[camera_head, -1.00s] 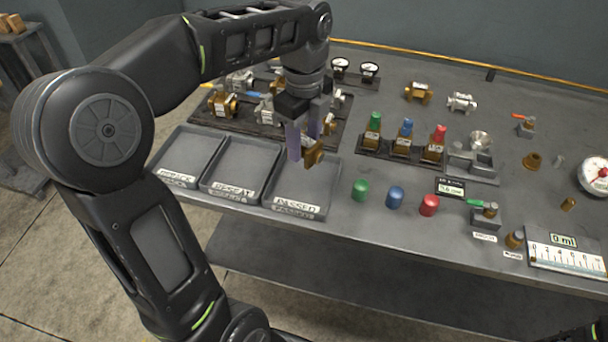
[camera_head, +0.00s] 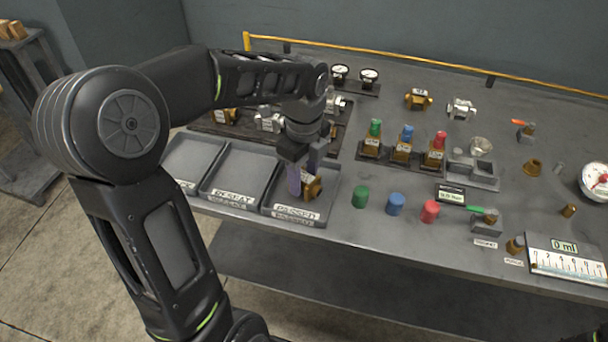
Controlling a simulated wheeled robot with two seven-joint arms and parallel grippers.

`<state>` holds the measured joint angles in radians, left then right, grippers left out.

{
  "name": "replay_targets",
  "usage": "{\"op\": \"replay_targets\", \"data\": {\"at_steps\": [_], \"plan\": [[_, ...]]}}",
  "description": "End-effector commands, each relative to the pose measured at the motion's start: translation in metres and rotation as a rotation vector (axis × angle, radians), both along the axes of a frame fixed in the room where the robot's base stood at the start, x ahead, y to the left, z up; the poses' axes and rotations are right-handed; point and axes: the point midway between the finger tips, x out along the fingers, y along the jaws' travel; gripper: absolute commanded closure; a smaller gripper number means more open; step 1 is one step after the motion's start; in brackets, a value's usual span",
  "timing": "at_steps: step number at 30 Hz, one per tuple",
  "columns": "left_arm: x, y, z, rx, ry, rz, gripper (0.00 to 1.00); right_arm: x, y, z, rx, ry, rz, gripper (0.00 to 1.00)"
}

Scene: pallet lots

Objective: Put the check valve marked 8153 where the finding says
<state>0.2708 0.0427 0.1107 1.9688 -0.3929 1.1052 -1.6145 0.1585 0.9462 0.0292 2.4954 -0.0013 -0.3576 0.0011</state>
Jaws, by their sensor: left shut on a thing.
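My left gripper (camera_head: 306,178) is shut on a brass check valve (camera_head: 313,188) and holds it low over the tray marked PASSED (camera_head: 327,208). I cannot tell whether the valve touches the tray floor, and its number is too small to read. The tray marked RESEAT (camera_head: 226,195) lies just left of it and looks empty. Another empty tray (camera_head: 183,165) is at the far left, its label partly behind my arm. My right gripper is not in view.
A dark pallet (camera_head: 342,143) with several valves stands behind the trays, partly hidden by my arm. Green, blue and red caps (camera_head: 395,203) stand right of the PASSED tray. A rack with three colour-topped brass parts (camera_head: 402,150) stands behind them.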

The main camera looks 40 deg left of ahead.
Motion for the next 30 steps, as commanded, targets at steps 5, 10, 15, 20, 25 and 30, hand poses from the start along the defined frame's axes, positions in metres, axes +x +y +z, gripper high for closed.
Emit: {"op": "replay_targets", "data": {"at_steps": [5, 10, 15, 20, 25, 30], "plan": [[0.0006, 0.0002, 0.0012, 0.001, -0.002, 0.000, 1.00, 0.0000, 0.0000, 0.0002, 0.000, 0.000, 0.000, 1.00], [0.0005, 0.0002, -0.0032, 0.001, -0.002, 0.000, 1.00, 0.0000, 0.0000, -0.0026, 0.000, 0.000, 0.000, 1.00], [0.0002, 0.0002, -0.0024, 0.001, -0.001, 0.000, 0.43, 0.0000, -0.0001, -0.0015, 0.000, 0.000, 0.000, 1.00], [0.0002, 0.0002, -0.0023, 0.001, -0.001, 0.000, 0.35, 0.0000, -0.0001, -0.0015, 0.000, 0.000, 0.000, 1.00], [0.0002, 0.0002, -0.0019, 0.001, -0.001, 0.000, 0.35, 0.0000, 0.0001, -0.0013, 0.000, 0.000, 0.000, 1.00], [0.0007, 0.0003, 0.0057, 0.001, -0.002, 0.001, 0.35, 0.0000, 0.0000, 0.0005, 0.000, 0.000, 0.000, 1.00]]}}
